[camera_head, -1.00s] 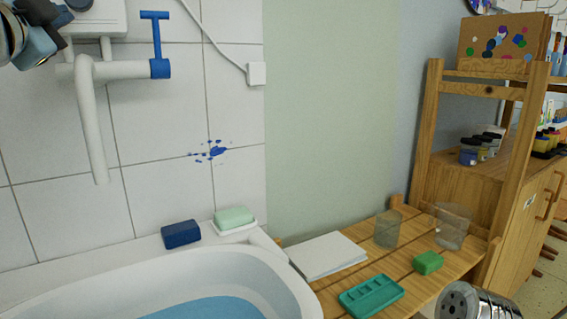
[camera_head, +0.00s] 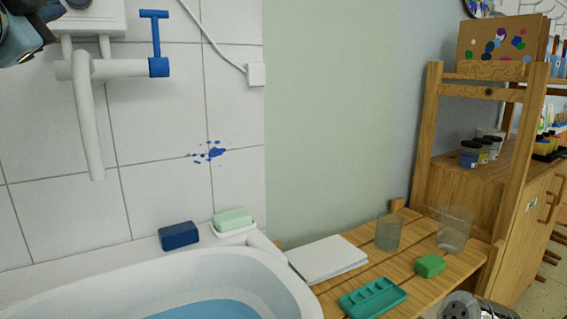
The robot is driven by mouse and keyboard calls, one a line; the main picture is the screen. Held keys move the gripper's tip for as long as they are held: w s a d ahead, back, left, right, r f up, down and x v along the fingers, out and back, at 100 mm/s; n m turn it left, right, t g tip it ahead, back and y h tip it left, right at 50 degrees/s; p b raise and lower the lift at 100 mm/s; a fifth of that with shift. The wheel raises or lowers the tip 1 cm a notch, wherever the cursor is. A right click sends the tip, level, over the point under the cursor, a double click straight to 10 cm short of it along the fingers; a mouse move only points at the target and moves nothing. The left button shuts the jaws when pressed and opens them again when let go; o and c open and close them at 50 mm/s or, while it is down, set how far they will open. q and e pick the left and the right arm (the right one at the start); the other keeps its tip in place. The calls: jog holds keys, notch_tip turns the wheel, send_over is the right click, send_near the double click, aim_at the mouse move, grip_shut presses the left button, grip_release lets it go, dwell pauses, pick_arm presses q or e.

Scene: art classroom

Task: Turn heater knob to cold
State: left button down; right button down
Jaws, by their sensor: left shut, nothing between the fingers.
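The white heater (camera_head: 103,20) is on the tiled wall at the upper left, cut off by the top edge of the view. A dark round knob (camera_head: 79,3) shows on its lower front, only its lower part in view. Which way the knob is set cannot be read. My left gripper (camera_head: 40,40) is at the top left corner, left of the knob and apart from it, partly out of view. It is shut and empty. My right gripper is not in view; a metal part of my right arm shows at the bottom right.
Below the heater are a white spout (camera_head: 90,130) and a blue tap handle (camera_head: 155,40). A white basin (camera_head: 265,275) with blue water has a blue sponge (camera_head: 179,235) and green soap (camera_head: 233,219) on its ledge. A wooden slatted table (camera_head: 405,262) holds glasses and a teal tray (camera_head: 372,298).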

pick_arm(q)
jog(key=shift+s+d, duration=0.1)
jog(key=shift+s, duration=0.05)
jog(key=w+a+r+p, duration=0.3)
jog(key=w+a, duration=0.1)
jog(key=shift+w, duration=0.25)
dwell(0.8)
